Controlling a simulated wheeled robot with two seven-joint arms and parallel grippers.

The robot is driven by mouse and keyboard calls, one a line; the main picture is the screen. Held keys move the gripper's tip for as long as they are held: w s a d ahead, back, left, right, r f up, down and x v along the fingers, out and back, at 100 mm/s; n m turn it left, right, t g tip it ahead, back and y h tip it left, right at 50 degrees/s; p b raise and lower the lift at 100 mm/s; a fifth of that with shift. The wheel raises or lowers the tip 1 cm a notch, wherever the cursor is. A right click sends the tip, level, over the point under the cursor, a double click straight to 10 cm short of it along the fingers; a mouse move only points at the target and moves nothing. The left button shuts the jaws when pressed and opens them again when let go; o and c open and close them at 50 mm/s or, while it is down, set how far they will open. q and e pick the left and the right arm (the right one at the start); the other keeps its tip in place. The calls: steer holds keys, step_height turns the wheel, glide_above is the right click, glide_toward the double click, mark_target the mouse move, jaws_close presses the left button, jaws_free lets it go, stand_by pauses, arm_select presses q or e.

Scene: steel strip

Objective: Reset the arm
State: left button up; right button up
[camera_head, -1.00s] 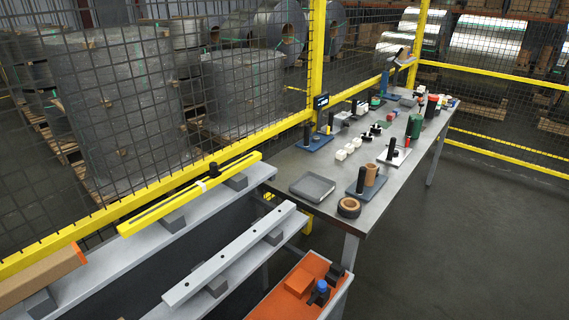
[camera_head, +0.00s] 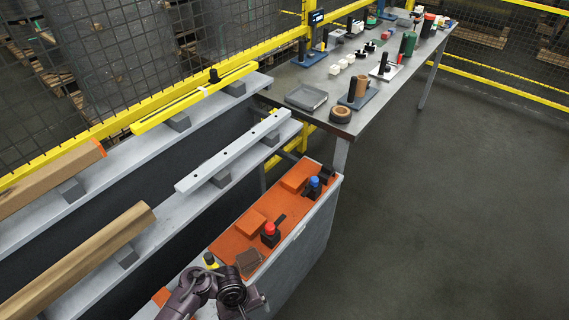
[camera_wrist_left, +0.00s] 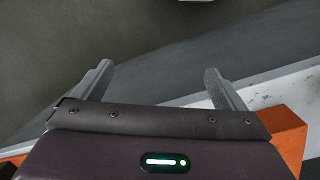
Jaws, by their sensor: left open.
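My left gripper (camera_wrist_left: 158,78) is open in the left wrist view, its two fingers apart with nothing between them. Grey floor and a pale edge lie beyond the fingers. An orange surface shows at the right, beside the gripper body. In the head view, one of my arms (camera_head: 205,292) enters at the bottom, over the near end of the orange-topped cabinet (camera_head: 232,243). Its fingers cannot be made out there. My right gripper is not identifiable in either view.
The cabinet top holds a red-capped item (camera_head: 270,235), a blue-capped item (camera_head: 313,187) and orange blocks. Shelves on the left carry a white bar (camera_head: 232,150), a yellow bar (camera_head: 195,98) and brown beams. A steel table (camera_head: 385,85) holds several small items. Floor at right is clear.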

arm_select(q)
steer(key=s+a+f+m+h+b, duration=0.1)
steer(key=s+a+f+b, duration=0.1)
steer(key=s+f, duration=0.55)
steer(key=s+a+f+m+b, duration=0.15)
steer(key=s+f, duration=0.25)
steer(key=f, duration=0.6)
steer(key=s+a+f+m+t+y+b, duration=0.1)
steer(key=s+a+f+m, duration=0.1)
steer(key=s+a+f, duration=0.2)
steer(key=s+a+f+m+t+y+b, duration=0.1)
steer(key=s+a+f+m, duration=0.2)
steer(key=s, duration=0.8)
step_height(320, 180, down, 2)
steer(key=shift+s+a+f+y, duration=0.2)
steer(key=shift+a+y, duration=0.2)
steer(key=shift+a, duration=0.7)
arm_select(e)
steer(key=f, duration=0.3)
steer(key=s+f, duration=0.1)
steer(key=f, duration=0.1)
steer(key=shift+f, duration=0.4)
